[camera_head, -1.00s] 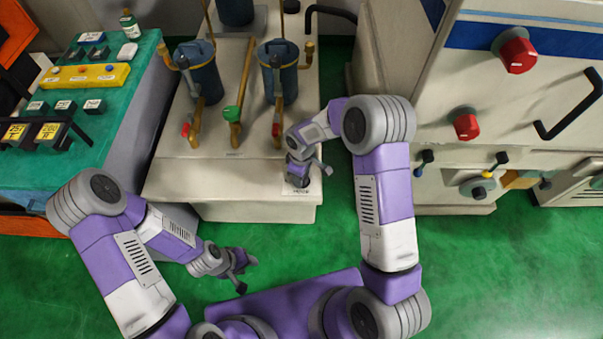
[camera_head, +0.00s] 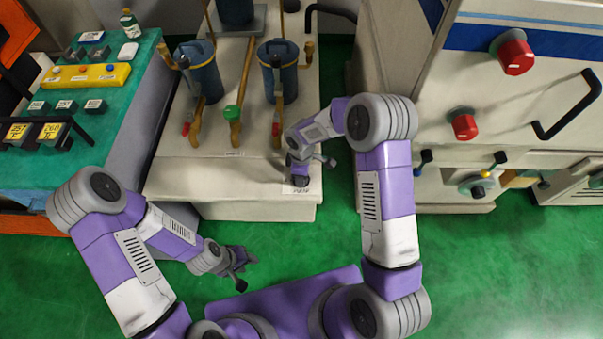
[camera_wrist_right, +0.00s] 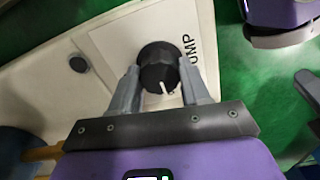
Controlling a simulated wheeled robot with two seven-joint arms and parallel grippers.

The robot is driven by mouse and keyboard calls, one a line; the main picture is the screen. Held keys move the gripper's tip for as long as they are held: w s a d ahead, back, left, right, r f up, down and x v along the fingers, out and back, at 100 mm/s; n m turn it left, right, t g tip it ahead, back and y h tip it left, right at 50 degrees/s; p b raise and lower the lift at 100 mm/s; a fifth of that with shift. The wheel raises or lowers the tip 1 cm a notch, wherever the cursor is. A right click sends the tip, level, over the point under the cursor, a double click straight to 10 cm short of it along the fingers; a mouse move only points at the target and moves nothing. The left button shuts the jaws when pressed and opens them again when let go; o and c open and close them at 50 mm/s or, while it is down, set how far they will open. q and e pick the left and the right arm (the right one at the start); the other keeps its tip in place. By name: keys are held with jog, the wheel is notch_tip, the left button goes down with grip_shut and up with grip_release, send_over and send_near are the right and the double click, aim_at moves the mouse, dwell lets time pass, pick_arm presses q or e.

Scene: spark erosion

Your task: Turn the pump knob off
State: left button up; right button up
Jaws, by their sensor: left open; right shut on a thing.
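The pump knob (camera_wrist_right: 157,70) is black and round with a white pointer line, on a pale plate (camera_wrist_right: 112,40) marked PUMP. In the right wrist view, the line points down, toward my gripper's body. My right gripper (camera_wrist_right: 161,84) has one finger on each side of the knob and is shut on it. In the head view, my right gripper (camera_head: 299,174) is at the front right of the pale pump unit (camera_head: 235,185) and largely hides the knob. My left gripper (camera_head: 241,266) is open and empty above the green floor, away from the knob.
Blue cylinders (camera_head: 277,72) with brass pipes stand on the unit behind my right gripper. A green bench (camera_head: 125,95) is at the left. A pale cabinet with red knobs (camera_head: 516,57) is at the right. The green floor (camera_head: 500,270) is clear at the lower right.

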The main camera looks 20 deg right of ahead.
jog(key=o, duration=1.1)
jog(key=shift+c, duration=0.2)
pick_arm(q)
jog(key=shift+r+p, duration=0.95)
pick_arm(e)
notch_tip(320, 180, up, 8)
jog(key=shift+f, duration=0.2)
pick_arm(q)
jog(key=shift+s, duration=0.1)
